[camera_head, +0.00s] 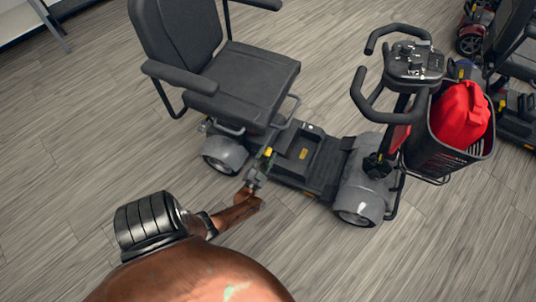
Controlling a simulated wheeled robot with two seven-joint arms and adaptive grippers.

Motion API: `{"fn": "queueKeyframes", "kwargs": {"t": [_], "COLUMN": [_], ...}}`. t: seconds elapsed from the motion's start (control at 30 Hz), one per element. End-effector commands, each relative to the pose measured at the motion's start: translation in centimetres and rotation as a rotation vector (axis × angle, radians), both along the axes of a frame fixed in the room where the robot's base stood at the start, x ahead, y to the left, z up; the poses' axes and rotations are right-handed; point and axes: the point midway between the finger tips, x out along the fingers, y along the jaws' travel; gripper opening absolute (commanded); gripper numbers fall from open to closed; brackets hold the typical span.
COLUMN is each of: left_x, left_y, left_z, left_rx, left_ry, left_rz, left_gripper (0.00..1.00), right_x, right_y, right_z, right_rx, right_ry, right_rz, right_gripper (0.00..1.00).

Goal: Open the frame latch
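The grey mobility scooter (325,165) stands on the floor, with its black seat (240,75) at the left and its handlebar tiller (410,70) at the right. A small yellow part (268,152), possibly the frame latch, shows below the seat's front edge, beside the deck. My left gripper (260,170) is small in the view and sits right at this part, partly overlapping it. I cannot tell whether it touches the part or whether its fingers are open. My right gripper is not in view.
A black basket (440,155) with a red bag (461,115) hangs on the tiller. Other scooters (515,65) stand at the upper right. A table leg (50,25) shows at the upper left. The wood-look floor (70,130) is clear at the left and lower right.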

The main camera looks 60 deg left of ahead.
Motion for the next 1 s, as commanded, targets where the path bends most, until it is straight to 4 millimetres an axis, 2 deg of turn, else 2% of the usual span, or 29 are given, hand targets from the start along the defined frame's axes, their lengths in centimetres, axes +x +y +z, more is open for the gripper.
{"fn": "queueKeyframes", "kwargs": {"t": [0.53,0.7,1.0], "left_x": [-8.2,-9.4,-9.6], "left_y": [-5.7,-6.5,-6.7], "left_z": [-0.2,-0.1,-0.1], "left_rx": [-0.001,0.000,0.000], "left_ry": [0.004,0.002,0.002], "left_rz": [0.001,0.001,0.000], "left_gripper": [0.39,0.39,0.39], "right_x": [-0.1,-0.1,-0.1], "right_y": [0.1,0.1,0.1], "right_z": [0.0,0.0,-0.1], "right_rx": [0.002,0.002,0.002], "right_ry": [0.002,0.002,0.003], "right_rz": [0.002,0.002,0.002], "right_gripper": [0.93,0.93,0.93]}}
